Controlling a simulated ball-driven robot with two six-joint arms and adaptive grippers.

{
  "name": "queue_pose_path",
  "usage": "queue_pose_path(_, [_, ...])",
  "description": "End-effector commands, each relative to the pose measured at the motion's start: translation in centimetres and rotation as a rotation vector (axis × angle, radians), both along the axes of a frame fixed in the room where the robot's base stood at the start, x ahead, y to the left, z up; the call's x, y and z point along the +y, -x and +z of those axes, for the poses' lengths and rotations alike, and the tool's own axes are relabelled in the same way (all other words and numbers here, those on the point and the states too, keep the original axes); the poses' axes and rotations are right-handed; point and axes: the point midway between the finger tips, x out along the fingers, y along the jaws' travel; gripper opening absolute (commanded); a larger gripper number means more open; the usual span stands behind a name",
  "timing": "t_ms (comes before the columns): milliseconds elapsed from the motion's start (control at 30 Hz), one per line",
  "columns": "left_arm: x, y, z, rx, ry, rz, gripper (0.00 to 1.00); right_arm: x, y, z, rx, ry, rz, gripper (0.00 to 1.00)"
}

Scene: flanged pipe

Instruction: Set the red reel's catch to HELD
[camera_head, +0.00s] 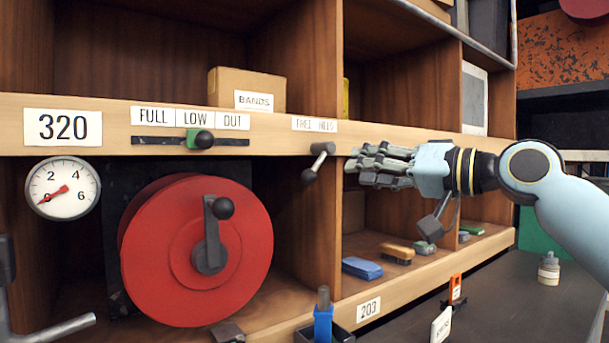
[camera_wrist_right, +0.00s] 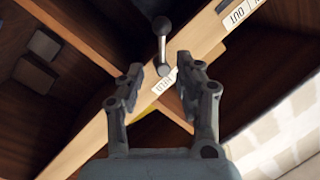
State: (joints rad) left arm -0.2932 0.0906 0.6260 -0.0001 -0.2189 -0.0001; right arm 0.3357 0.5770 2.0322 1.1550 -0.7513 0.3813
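The red reel (camera_head: 196,252) stands in the lower left compartment, with a dark crank on its face. Right of it, on the shelf edge, a small grey lever (camera_head: 316,162) hangs from its pivot below the FREE/HELD label (camera_head: 315,124); its dark knob points down and slightly left. My right gripper (camera_head: 362,166) is just right of the lever, apart from it. In the right wrist view the gripper (camera_wrist_right: 160,70) is open and empty. The lever (camera_wrist_right: 162,45) appears ahead, its pivot end between the fingertips in the picture and its ball beyond. My left gripper is out of view.
A gauge (camera_head: 63,188) is at far left. A blue-handled tool (camera_head: 323,315) stands below. Brushes and blocks (camera_head: 397,253) lie on the right lower shelf. A divider (camera_head: 325,220) stands below the lever.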

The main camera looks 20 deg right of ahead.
Motion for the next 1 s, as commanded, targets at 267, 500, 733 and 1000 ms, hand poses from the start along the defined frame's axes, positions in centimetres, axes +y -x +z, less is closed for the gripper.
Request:
queue_pose_path(267, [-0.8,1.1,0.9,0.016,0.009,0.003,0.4,1.8,-2.3,0.8,-0.005,-0.016,0.007,0.34])
queue_pose_path(500, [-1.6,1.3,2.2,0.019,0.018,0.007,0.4,4.5,-6.3,0.7,-0.003,-0.013,0.006,0.34])
queue_pose_path(733, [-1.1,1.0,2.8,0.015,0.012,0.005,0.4,5.9,-8.5,0.5,-0.003,-0.008,0.004,0.34])
queue_pose_path(1000, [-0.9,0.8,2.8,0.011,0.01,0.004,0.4,6.2,-8.8,0.3,-0.004,-0.006,0.003,0.34])
